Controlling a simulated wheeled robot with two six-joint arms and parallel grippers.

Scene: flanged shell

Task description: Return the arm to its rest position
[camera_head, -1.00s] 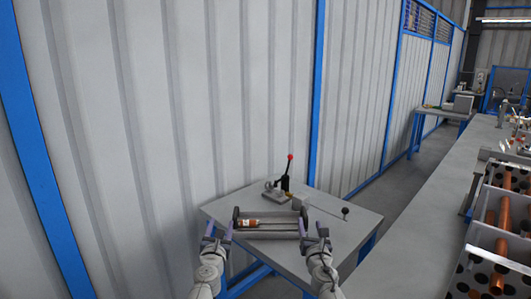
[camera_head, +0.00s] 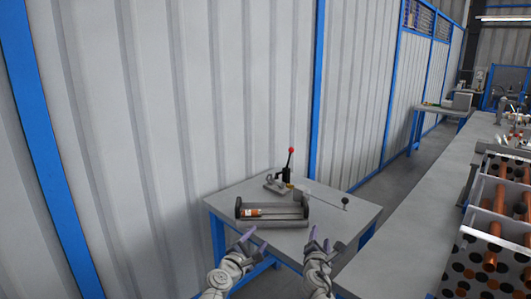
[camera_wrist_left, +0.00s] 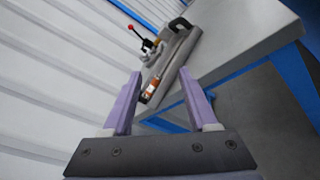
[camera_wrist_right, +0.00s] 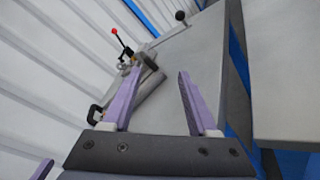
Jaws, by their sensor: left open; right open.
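My left gripper (camera_head: 245,238) is open and empty, off the front edge of the small grey table (camera_head: 345,225). Its purple fingers (camera_wrist_left: 160,105) stand apart in the left wrist view with nothing between the tips. My right gripper (camera_head: 320,241) is open and empty, near the same front edge. Its fingers (camera_wrist_right: 152,98) are also spread in the right wrist view. A dark tray with end handles (camera_head: 285,223) rests on the table beyond both grippers, apart from them. An orange-brown cylindrical part with a pale label (camera_head: 252,212) lies in the tray's left part.
A lever press with a red knob (camera_head: 291,151) stands behind the tray. A rod with a dark ball end (camera_head: 345,201) is at the table's right. A long bench (camera_head: 420,190) on the right holds racks of copper-coloured cylinders (camera_head: 490,265). A corrugated wall (camera_head: 180,100) stands behind.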

